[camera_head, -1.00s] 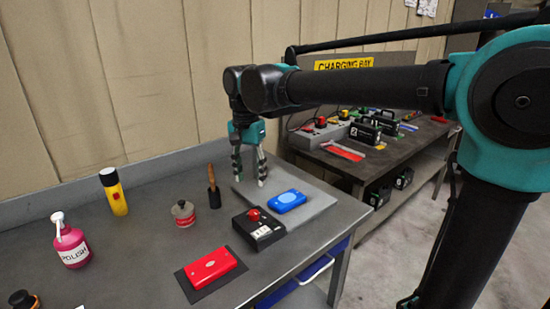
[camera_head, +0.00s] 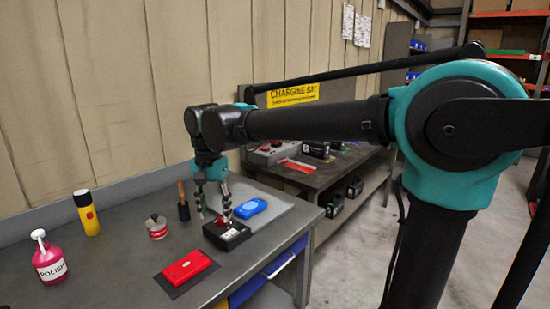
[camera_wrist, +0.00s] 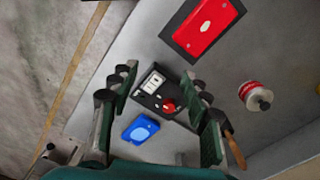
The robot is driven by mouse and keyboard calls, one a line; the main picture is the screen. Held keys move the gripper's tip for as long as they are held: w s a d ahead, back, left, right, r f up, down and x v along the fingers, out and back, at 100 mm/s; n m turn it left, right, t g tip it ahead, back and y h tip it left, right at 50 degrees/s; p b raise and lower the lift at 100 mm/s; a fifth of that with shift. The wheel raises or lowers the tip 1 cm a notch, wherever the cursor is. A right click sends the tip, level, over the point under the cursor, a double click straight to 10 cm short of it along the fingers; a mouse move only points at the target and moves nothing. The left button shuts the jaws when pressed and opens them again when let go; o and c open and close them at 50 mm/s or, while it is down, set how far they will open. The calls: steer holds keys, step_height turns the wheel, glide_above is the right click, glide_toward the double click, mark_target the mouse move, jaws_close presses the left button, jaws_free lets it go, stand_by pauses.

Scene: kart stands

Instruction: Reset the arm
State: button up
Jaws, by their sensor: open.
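My gripper (camera_head: 213,216) hangs from my arm over the workbench (camera_head: 110,272), fingers pointing down, apart and empty. In the head view its fingers overlap the black box with a red button (camera_head: 226,236). In the wrist view that black box (camera_wrist: 152,84) shows between the two open fingers, below them. I see no contact, though the exact height is hard to tell. My arm reaches across the picture from the right.
A blue case (camera_head: 250,208) lies on a grey mat (camera_head: 278,210); a red case (camera_head: 187,267) lies on a dark mat. A charging bench (camera_head: 335,172) stands behind.

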steer(key=w+d+f+n+t+y, duration=0.1)
steer(key=w+d+f, duration=0.1)
steer(key=d+f, duration=0.55)
steer(key=w+d+f+t, duration=0.1)
steer(key=d+f, duration=0.3)
steer(key=d, duration=0.7)
steer(key=s+d+f+n+t, duration=0.1)
steer(key=s+d+f, duration=0.3)
steer(key=d+f, duration=0.2)
steer(key=s+d+f+t, duration=0.1)
steer(key=s+d+f, duration=0.4)
steer(key=d, duration=0.5)
steer(key=shift+d+f+n+h, duration=0.4)
steer(key=shift+f, duration=0.1)
